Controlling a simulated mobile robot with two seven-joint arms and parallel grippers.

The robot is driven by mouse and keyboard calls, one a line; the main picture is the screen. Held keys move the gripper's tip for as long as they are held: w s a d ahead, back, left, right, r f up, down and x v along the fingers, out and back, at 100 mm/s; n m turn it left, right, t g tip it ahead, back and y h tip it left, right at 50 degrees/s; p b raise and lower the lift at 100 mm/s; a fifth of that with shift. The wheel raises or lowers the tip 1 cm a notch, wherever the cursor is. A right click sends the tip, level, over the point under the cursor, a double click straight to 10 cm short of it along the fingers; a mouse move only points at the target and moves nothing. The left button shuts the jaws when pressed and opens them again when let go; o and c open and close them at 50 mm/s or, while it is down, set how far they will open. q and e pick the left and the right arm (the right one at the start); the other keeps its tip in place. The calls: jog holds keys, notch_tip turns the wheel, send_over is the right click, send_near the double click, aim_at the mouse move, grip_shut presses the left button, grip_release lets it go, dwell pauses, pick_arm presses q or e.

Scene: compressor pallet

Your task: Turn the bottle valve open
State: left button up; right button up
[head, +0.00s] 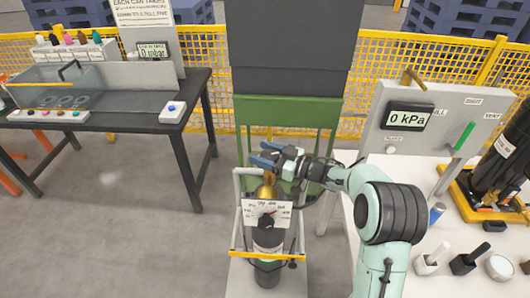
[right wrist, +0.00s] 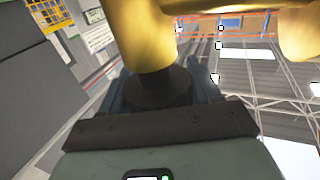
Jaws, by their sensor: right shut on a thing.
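The gas bottle (head: 268,243) stands upright in a white frame cart, with a small white gauge panel (head: 267,214) in front of it. Its brass valve (head: 266,190) shows at the top, just below my right gripper (head: 268,158). In the right wrist view, the brass valve body (right wrist: 140,35) fills the upper middle and ends in a dark round knob (right wrist: 160,88). My right gripper's blue fingers are shut on this dark knob, one on each side. How far the valve is turned cannot be seen. My left gripper is not in view.
A grey panel with a display reading 0 kPa (head: 408,118) and a green lever (head: 464,136) stands on the white table at right. A dark table (head: 110,118) with a clear case is at left. A green stand (head: 300,112) is behind the bottle. Floor between is clear.

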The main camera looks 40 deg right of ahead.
jog(key=shift+a+n+g+y, duration=0.1)
jog(key=shift+n+g+y, duration=0.6)
jog(key=shift+y, duration=0.4)
jog(key=shift+s, duration=0.1)
jog(key=o, duration=1)
jog(key=shift+c, duration=0.2)
jog(key=b+v, duration=0.1)
jog(key=v, duration=1.2)
jog(key=shift+s, duration=0.15)
jog(key=shift+f, duration=0.1)
